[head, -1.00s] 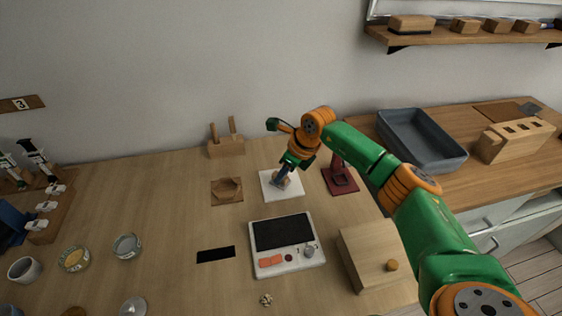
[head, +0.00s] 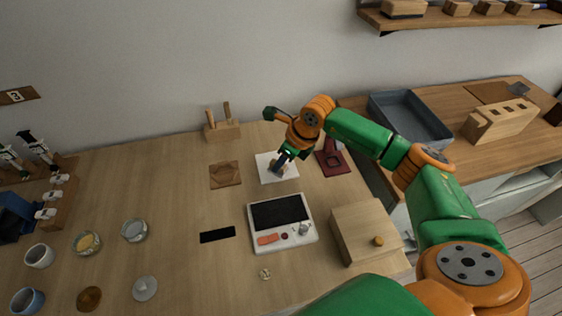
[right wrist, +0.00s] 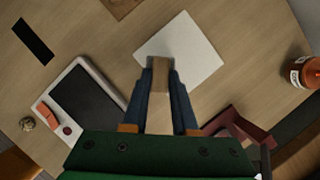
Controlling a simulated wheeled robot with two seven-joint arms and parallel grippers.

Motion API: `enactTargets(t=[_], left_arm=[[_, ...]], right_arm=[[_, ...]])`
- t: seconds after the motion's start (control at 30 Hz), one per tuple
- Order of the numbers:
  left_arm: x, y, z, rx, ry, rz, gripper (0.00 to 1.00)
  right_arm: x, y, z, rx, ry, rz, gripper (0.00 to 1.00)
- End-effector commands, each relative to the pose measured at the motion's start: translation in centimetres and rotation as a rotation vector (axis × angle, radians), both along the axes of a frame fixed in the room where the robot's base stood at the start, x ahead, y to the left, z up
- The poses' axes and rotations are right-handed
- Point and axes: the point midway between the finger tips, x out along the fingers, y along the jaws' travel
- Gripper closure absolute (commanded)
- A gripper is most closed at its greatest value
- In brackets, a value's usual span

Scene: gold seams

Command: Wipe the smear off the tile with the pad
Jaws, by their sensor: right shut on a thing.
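The white tile (head: 264,174) lies on the wooden table at the back, left of the dark red stand. It also shows in the right wrist view (right wrist: 197,50). My right gripper (head: 281,165) is over the tile, pointing down. In the right wrist view its blue fingers (right wrist: 161,80) are shut on a tan block-like pad (right wrist: 160,112), whose end is over the near-left part of the tile. I cannot tell whether the pad touches the tile. No smear can be made out on the parts of the tile that show. My left gripper is not in view.
A dark red stand (head: 331,161) is close to the right of the tile. A white device with a dark screen (head: 280,213) lies in front, and a wooden box (head: 366,230) right of that. A wooden recess plate (head: 225,175) lies to the left.

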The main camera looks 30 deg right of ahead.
Motion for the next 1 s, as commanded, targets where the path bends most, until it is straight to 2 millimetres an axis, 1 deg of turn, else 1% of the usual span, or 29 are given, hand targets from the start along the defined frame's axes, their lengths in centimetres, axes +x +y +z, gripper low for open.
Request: enactTargets(t=[0.03,0.13,0.2,0.47,0.57,0.7,0.77,1.0], left_arm=[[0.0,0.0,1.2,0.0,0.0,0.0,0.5],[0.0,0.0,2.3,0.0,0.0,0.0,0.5],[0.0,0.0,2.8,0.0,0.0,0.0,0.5],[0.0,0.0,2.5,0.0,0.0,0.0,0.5],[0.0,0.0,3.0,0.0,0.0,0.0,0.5],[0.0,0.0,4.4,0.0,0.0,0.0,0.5],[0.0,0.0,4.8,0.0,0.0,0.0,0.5],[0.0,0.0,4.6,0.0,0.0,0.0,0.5]], right_arm=[[0.0,0.0,1.4,0.0,-0.001,0.0,1.0],[0.1,0.0,2.9,0.001,-0.003,0.0,1.0],[0.1,0.0,3.5,0.001,-0.003,0.0,1.0],[0.1,0.0,3.3,0.0,-0.002,0.0,1.0],[0.1,0.0,3.9,0.0,-0.004,-0.001,1.0],[0.1,0.0,5.8,0.0,-0.003,-0.002,1.0],[0.1,0.0,6.4,0.001,-0.003,-0.001,1.0],[0.1,0.0,6.2,0.001,-0.003,-0.001,1.0]])
